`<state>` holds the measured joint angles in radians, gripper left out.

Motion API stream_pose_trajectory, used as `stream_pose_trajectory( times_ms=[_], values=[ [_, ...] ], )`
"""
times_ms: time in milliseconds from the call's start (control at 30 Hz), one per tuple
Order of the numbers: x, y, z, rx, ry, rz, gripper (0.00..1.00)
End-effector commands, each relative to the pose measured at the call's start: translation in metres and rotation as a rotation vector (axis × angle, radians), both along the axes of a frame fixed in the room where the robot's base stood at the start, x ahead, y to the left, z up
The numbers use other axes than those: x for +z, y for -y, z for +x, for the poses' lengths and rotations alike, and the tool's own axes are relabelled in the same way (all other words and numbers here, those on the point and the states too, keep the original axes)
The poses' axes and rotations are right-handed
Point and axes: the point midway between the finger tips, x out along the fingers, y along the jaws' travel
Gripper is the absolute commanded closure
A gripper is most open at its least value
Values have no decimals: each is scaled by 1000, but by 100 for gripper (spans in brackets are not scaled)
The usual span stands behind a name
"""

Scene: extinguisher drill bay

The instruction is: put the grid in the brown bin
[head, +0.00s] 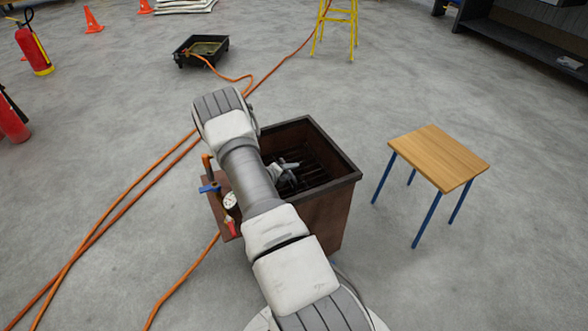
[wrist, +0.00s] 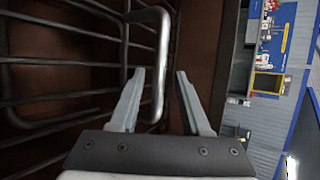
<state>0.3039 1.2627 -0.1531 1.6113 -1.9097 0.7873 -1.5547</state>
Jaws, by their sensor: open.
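The brown bin (head: 335,205) is an open-topped box in the middle of the head view, partly hidden by my arm. The grid, a dark wire rack of parallel bars (head: 304,180), lies inside the bin. In the wrist view the grid (wrist: 160,62) fills the left side, against the bin's brown wall (wrist: 198,35). My gripper (head: 288,172) is at the bin's opening. In the wrist view my gripper (wrist: 158,75) has its fingers apart, with a bent rod of the grid showing between them; I see no grip on it.
A side platform with a gauge (head: 230,201) and valve handles adjoins the bin's left. A wooden stool-like table (head: 440,157) stands bare at right. Orange hoses (head: 130,208) cross the floor at left. A black tray (head: 201,50) and yellow ladder (head: 336,27) stand behind.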

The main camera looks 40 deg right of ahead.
Motion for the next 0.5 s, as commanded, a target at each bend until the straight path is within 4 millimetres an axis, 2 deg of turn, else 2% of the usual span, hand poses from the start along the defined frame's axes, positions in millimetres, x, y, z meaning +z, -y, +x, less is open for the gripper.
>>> stream_pose_trajectory(
  times_ms=[33, 200, 500],
  values=[
    [9, -9, -1, 3, -3, 0, 53],
    [21, -30, -4, 3, -1, -1, 53],
    [30, -40, -5, -15, 19, 1, 53]
  ],
)
